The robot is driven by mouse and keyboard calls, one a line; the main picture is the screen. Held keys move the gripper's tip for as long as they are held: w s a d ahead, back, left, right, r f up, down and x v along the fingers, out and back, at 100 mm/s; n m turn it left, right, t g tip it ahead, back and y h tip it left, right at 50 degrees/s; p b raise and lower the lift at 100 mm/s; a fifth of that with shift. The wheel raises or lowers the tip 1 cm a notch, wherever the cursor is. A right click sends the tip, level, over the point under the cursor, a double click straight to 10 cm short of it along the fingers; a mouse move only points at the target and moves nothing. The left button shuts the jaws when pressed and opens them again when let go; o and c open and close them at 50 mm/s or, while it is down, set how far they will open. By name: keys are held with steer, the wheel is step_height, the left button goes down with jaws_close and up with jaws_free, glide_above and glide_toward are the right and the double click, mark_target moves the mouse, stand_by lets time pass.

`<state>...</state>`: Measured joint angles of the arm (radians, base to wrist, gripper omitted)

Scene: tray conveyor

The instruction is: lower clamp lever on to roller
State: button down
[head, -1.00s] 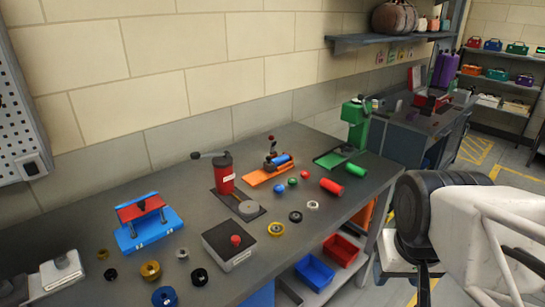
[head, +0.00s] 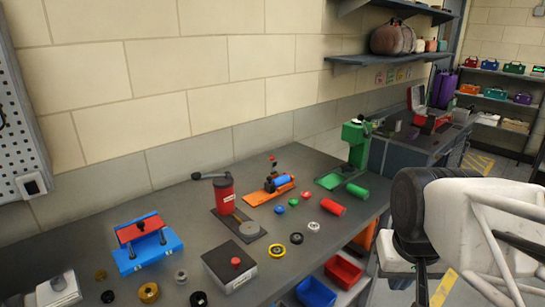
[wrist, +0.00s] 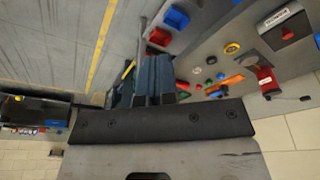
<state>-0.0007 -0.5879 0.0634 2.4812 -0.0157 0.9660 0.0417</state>
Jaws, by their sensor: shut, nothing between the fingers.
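The orange clamp (head: 257,198) stands at the back of the grey workbench in the head view. A blue roller (head: 284,182) lies on it. The clamp lever (head: 273,164), with a red and dark tip, stands raised behind the roller, apart from it. In the wrist view the orange clamp (wrist: 229,83) is small and partly hidden, and its lever cannot be made out. My gripper (wrist: 154,62) is shut and empty in the wrist view, well away from the clamp.
A red hand press (head: 224,198) stands left of the clamp and a green press (head: 355,148) stands right. Red and green cylinders and several small rings lie in front. A grey box with a red button (head: 229,264) is nearer. The wall is close behind.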

steer(key=w+a+r+m+g, duration=0.15)
steer(key=w+r, duration=0.35)
steer(key=w, duration=0.7)
steer(key=w+a+r, duration=0.3)
steer(key=w+r, duration=0.3)
steer(key=w, duration=0.6)
steer(key=w+a+r+m+g, duration=0.15)
steer(key=w+r, duration=0.35)
steer(key=w, duration=0.8)
steer(key=w+a+h, duration=0.1)
steer(key=w+a, duration=0.3)
steer(key=w, duration=0.6)
steer(key=w+a+h, duration=0.1)
steer(key=w+a, duration=0.4)
steer(key=w, duration=0.4)
steer(key=w+a+f+m+g, duration=0.1)
steer(key=w+a+f+m, duration=0.1)
steer(key=w+a+f, duration=0.7)
steer(key=w+a+f+m+h, duration=0.1)
steer(key=w+a+f+m, duration=0.1)
steer(key=w+a+f, duration=0.8)
steer(key=shift+w+a+f+g, duration=0.3)
steer(key=shift+w+f+g, duration=0.15)
steer(key=shift+w, duration=2.5)
steer(key=shift+f, duration=0.15)
